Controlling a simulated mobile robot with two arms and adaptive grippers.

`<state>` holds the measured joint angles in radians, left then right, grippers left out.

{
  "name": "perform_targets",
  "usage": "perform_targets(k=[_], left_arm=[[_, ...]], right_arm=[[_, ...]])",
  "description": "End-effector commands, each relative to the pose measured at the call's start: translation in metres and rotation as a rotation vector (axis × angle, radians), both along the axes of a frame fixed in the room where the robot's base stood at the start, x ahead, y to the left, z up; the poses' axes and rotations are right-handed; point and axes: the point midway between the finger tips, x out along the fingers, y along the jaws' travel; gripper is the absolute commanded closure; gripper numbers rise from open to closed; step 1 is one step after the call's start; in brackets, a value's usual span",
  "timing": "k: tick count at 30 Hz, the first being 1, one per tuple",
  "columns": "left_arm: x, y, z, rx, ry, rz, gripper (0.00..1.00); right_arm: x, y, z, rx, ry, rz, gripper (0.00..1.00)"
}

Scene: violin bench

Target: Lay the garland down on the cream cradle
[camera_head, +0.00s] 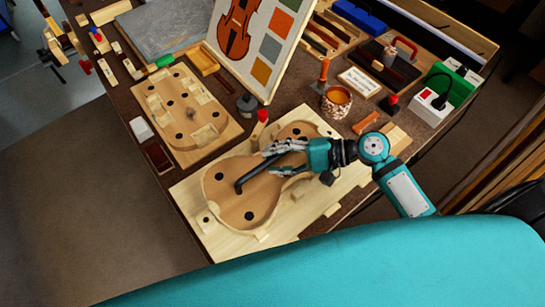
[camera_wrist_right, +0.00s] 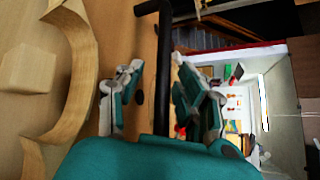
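The garland (camera_head: 211,187), a violin-shaped wooden rib frame, is over the pale cream cradle board (camera_head: 283,222). Whether it rests fully on the board I cannot tell. Its curved wall also shows at the left of the right wrist view (camera_wrist_right: 84,70). A black bar (camera_head: 257,175) with a bent end lies across the garland's inside. My right gripper (camera_head: 272,158) is at the garland's waist, hiding part of it. In the wrist view its fingers stand apart on either side of the black bar (camera_wrist_right: 165,70), with gaps visible. My left gripper is out of view.
A second board with holes and blocks (camera_head: 165,105) lies to the left. A violin picture panel (camera_head: 262,45) stands behind. A red-topped tool (camera_head: 261,117), an amber pot (camera_head: 337,100) and a white-and-green box (camera_head: 430,108) are near the cradle. The bench's front edge is close.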

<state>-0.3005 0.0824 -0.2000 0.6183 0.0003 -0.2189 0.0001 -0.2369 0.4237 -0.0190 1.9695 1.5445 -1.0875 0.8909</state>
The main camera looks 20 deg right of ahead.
Motion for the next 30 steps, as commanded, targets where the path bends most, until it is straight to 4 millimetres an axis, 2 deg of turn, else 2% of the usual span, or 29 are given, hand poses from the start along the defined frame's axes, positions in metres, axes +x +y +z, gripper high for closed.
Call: perform_targets(k=[9,15,21,30], left_arm=[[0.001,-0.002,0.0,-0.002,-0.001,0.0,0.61],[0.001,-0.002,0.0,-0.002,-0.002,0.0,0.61],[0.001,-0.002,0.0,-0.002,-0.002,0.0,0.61],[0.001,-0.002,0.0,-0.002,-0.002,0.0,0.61]], right_arm=[[-0.024,-0.059,0.02,-0.003,0.001,0.0,0.63],[-0.035,-0.086,0.031,-0.002,0.0,0.0,0.63],[-0.039,-0.096,0.035,0.0,-0.003,0.001,0.63],[-0.039,-0.096,0.036,0.002,-0.003,0.002,0.63]])
